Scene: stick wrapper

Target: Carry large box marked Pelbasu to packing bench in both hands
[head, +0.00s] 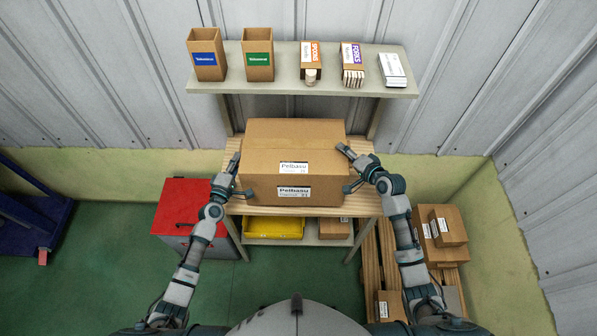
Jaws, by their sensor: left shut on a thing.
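The large brown box marked Pelbasu (265,170) is at the wooden packing bench (364,204), with its closed top and white labels facing me. I cannot tell whether it rests on the bench top or hangs just above it. My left gripper (240,177) is at the box's left side, shut on it. My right gripper (347,169) is at the box's right side with its fingers spread along the edge. Whether it grips the box is unclear. The box hides much of the bench top.
A shelf (300,87) above the bench holds open cartons and packs of cutlery. Below are a yellow tray (273,228) and a small box (334,228). A red cabinet (188,204) stands left, a pallet with cartons (441,226) right. Green floor is clear in front.

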